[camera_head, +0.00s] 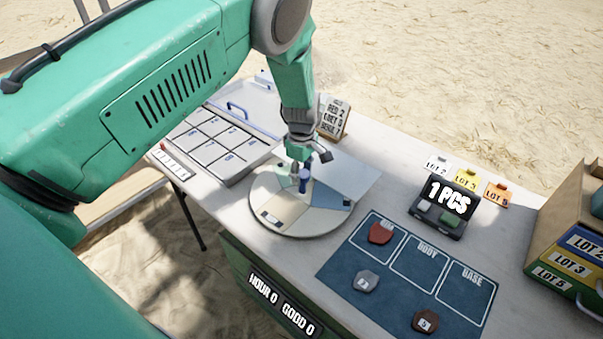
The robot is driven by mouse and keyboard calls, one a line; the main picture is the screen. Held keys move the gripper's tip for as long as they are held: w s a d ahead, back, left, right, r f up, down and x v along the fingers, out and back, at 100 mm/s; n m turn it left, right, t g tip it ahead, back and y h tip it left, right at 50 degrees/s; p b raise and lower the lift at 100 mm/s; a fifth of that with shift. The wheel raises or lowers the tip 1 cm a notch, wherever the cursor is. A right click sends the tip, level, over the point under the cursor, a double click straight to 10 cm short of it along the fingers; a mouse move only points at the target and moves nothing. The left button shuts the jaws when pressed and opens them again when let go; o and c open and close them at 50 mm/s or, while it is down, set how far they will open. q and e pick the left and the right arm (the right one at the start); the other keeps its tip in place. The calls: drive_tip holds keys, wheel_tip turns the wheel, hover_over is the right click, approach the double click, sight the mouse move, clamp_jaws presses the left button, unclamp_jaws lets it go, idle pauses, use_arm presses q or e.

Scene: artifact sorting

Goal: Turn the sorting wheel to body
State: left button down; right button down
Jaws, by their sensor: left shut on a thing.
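The sorting wheel (310,219) is a round disc with coloured sectors, lying flat on the table. A dark blue knob (304,181) stands up near its middle. My left gripper (305,168) reaches down from above and is shut on this knob. The gripper's fingers hide part of the wheel's back side, and the sector labels are too small to read. A blue mat (403,285) right of the wheel has boxes, one marked BODY (420,262) and one marked BASE. My right gripper is not in view.
A red piece (380,234), a grey piece (366,281) and a brown piece (425,321) lie on the mat. A gridded tray (216,146) is left of the wheel. A sign (333,119) stands behind.

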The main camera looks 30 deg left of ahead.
use_arm(q)
drive_tip(key=shift+s+d+f, duration=0.2)
drive_tip(key=shift+d+f, duration=0.05)
drive_tip(key=shift+d, duration=0.05)
drive_tip(key=c, duration=1)
unclamp_jaws()
drive_tip(key=shift+w, duration=0.25)
drive_tip(key=shift+r, duration=0.1)
drive_tip(key=shift+r, duration=0.5)
wheel_tip(320, 180, up, 11)
drive_tip(key=shift+w+f, duration=0.1)
